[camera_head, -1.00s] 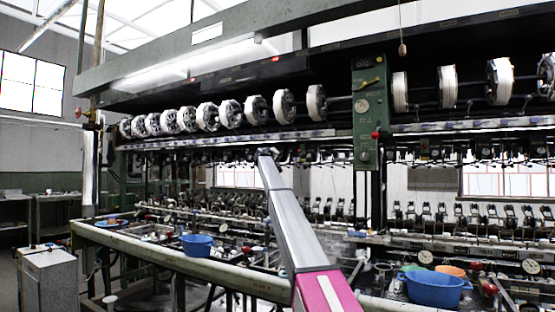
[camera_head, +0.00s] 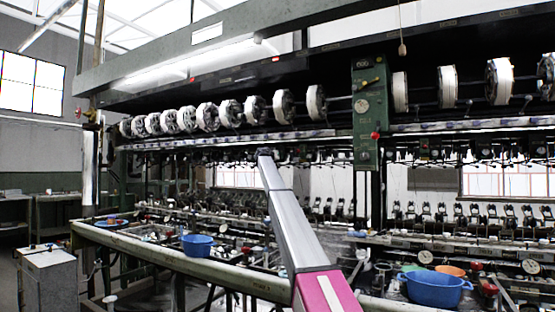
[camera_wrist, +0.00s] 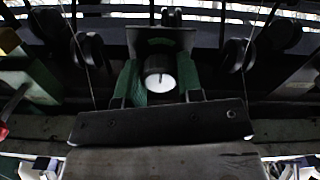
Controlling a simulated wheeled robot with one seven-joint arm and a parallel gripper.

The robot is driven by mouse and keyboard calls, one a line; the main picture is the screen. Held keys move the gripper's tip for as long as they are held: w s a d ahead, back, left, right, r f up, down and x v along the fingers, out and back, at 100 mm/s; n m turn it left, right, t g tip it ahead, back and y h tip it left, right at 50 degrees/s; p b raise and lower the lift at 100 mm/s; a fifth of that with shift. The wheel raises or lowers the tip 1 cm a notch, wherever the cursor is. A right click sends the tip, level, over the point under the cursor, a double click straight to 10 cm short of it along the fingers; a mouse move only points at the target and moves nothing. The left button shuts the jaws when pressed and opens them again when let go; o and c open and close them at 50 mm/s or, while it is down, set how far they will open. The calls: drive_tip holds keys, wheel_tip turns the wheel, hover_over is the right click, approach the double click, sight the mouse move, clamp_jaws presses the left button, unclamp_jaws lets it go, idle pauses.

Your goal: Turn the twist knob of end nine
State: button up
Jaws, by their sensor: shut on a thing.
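A round twist knob (camera_wrist: 161,84) with a white face and a dark collar sits in the middle of the wrist view. A short dark mark shows on its face. My gripper (camera_wrist: 160,76) is shut on it, with a green-padded finger on each side. The dark bar of my gripper lies just below the knob in that view. In the head view my arm reaches up to the underside of the long reeling machine, and its end hides the knob and fingers. No number for the end is readable.
Dark round parts (camera_wrist: 91,50) and (camera_wrist: 238,54) stand left and right of the knob. A red-tipped lever (camera_wrist: 10,108) is at the left edge. In the head view, white reels (camera_head: 256,109) line up above my arm, and blue basins (camera_head: 436,288) and (camera_head: 197,245) sit below.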

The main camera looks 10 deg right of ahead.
drive_tip(key=shift+f, duration=0.1)
idle(0.3)
drive_tip(key=o, duration=0.9)
drive_tip(key=v, duration=1.1)
drive_tip(key=shift+d, duration=0.1)
